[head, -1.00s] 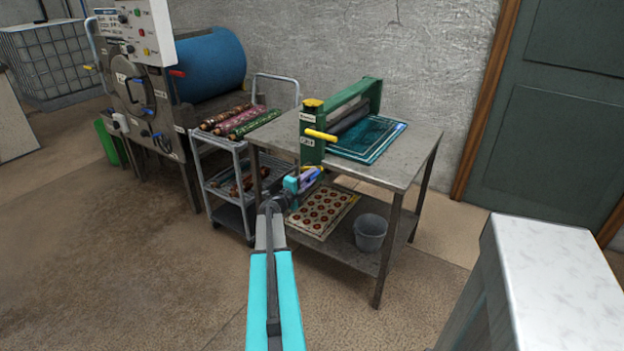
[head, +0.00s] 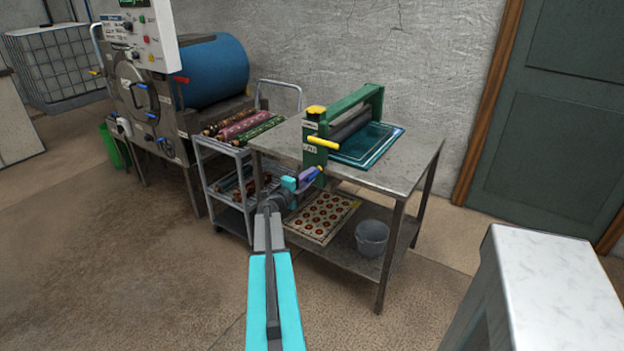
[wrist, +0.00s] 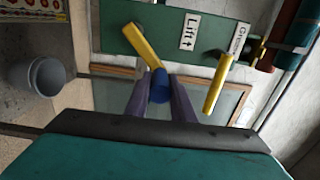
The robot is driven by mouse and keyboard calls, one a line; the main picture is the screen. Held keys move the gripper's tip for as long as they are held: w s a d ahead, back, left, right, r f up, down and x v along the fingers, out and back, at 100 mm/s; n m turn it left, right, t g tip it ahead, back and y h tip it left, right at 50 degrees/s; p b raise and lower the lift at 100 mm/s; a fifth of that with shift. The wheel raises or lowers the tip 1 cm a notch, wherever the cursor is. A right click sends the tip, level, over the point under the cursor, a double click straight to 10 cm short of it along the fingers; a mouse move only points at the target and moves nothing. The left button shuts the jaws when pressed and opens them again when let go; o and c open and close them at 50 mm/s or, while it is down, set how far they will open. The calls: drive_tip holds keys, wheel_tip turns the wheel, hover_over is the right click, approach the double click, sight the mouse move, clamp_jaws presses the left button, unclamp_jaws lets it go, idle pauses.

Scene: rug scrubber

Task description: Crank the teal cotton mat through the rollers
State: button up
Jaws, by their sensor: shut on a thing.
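The green roller press (head: 315,150) stands on a metal table, with dark rollers (head: 350,125) between its end frames. The teal mat (head: 372,143) lies flat on the tabletop on the right side of the rollers, its near part partly hidden by the press. My gripper (head: 311,175) is at the near end of the press, below the tabletop's height. In the wrist view, its purple fingers (wrist: 160,92) are shut on the blue knob (wrist: 159,84) of the yellow crank arm (wrist: 141,46).
A shelf below the table (head: 415,180) holds a patterned mat (head: 321,217) and a grey bucket (head: 371,238). A cart (head: 225,195) with rolled rugs stands left. A pale-topped bench (head: 555,270) is at front right. The floor at left front is clear.

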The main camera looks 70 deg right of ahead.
drive_tip(key=shift+w+d+r+p, duration=0.15)
drive_tip(key=shift+w+r+p, duration=0.2)
drive_tip(key=shift+w+r, duration=0.35)
drive_tip(key=shift+w+f, duration=0.1)
drive_tip(key=shift+w+d+r+p, duration=0.2)
drive_tip(key=shift+w+p, duration=0.05)
drive_tip(key=shift+w, duration=0.45)
drive_tip(key=shift+w+d+r+p, duration=0.15)
drive_tip(key=shift+w+r+p, duration=0.1)
drive_tip(key=shift+w, duration=0.45)
drive_tip(key=shift+w+d+r+p, duration=0.15)
drive_tip(key=shift+w+d+p, duration=0.1)
drive_tip(key=shift+w, duration=0.45)
drive_tip(key=shift+w+d+f, duration=0.15)
drive_tip(key=shift+w+f, duration=0.05)
drive_tip(key=shift+w, duration=0.5)
drive_tip(key=shift+w+d+f, duration=0.2)
drive_tip(key=shift+w+f, duration=0.05)
drive_tip(key=shift+w, duration=0.4)
drive_tip(key=shift+w+d+f, duration=0.15)
drive_tip(key=shift+w+f, duration=0.05)
drive_tip(key=shift+w, duration=0.5)
